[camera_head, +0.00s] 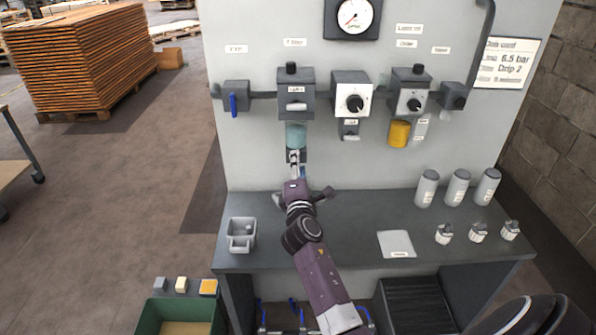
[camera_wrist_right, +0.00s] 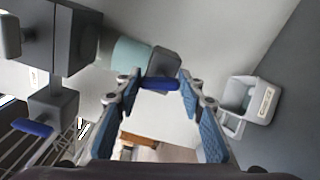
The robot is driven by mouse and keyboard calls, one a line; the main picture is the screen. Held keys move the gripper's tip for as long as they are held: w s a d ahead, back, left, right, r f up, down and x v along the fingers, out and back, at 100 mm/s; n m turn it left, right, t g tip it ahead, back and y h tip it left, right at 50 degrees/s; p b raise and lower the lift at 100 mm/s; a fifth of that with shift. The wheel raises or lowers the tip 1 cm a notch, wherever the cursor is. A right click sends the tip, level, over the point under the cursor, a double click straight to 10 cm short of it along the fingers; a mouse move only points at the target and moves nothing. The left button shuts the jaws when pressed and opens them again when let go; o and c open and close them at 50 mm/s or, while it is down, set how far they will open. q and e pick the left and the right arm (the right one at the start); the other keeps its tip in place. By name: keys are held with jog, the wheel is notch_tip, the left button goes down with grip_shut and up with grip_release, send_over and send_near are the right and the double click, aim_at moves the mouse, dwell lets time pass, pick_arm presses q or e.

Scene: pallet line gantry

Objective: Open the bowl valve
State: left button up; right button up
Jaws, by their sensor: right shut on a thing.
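The pale teal bowl (camera_head: 296,136) hangs under the left grey filter unit on the wall panel; it also shows in the right wrist view (camera_wrist_right: 130,55). At its lower end is a dark grey valve block (camera_wrist_right: 163,64) with a short blue lever (camera_wrist_right: 158,84). My right gripper (camera_head: 295,163) is just below the bowl. In the wrist view its fingertips (camera_wrist_right: 159,87) are at the two ends of the blue lever, shut on it. In the head view the gripper hides most of the lever. My left gripper is not in view.
A separate blue-levered shutoff valve (camera_head: 233,103) hangs left of the filter. A yellow-bowled unit (camera_head: 399,133) and a dial regulator (camera_head: 353,97) are to the right. A grey bin (camera_head: 242,234) stands on the bench (camera_head: 350,221), with bottles and small fittings at its right.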

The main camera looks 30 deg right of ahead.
jog(key=shift+f+m+b, duration=0.15)
jog(key=shift+m+b, duration=0.65)
jog(key=shift+m, duration=1.1)
jog(key=o, duration=1.2)
jog(key=shift+c, duration=0.2)
jog(key=shift+s, duration=0.1)
jog(key=v, duration=0.7)
jog(key=shift+a, duration=0.15)
jog(key=shift+s, duration=0.15)
